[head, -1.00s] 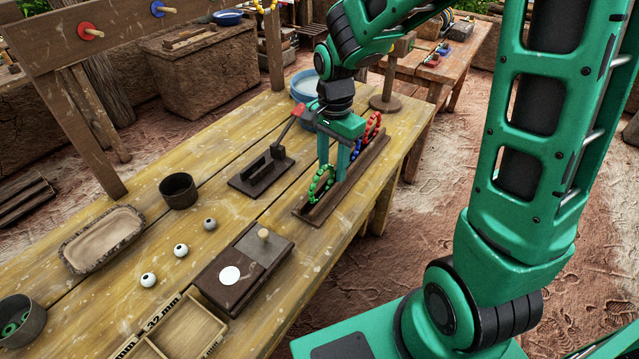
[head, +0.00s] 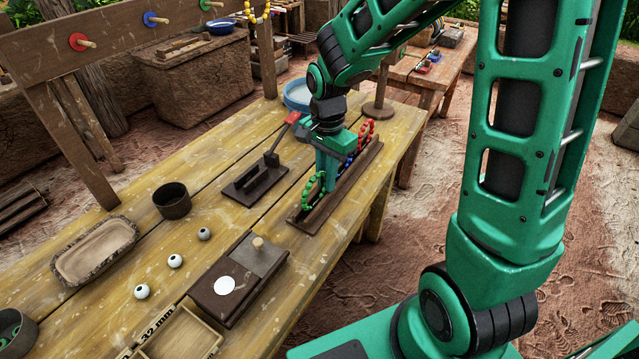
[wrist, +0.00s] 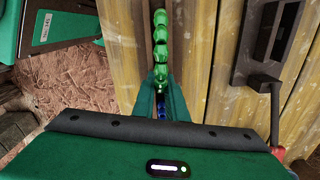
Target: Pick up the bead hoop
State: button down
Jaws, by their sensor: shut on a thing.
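A green bead hoop (head: 309,191) stands upright in a long dark wooden rack (head: 306,222) on the table. Its beads also run up from between my fingertips in the wrist view (wrist: 160,40). My gripper (head: 327,184) points down over the rack and is shut on the green hoop's edge. A blue hoop (head: 348,162) and a red hoop (head: 367,129) stand farther along the same rack. Blue beads (wrist: 160,112) show between the fingers in the wrist view, behind the green ones. The gripper hides part of the green and blue hoops.
A dark wooden press with a red-ended lever (head: 255,184) sits left of the rack. A lidded wooden box (head: 240,275), several loose beads, a dark cup (head: 172,200) and a shallow tray (head: 70,265) stand nearer. A blue bowl (head: 296,97) lies behind the gripper.

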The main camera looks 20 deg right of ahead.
jog(key=shift+r, duration=0.6)
jog(key=r, duration=0.2)
jog(key=a+r, duration=0.1)
jog(key=shift+s+r, duration=0.25)
jog(key=s+a+r, duration=0.5)
jog(key=a+r, duration=0.1)
jog(key=a, duration=0.3)
jog(key=shift+s+r, duration=0.15)
jog(key=shift+s, duration=0.2)
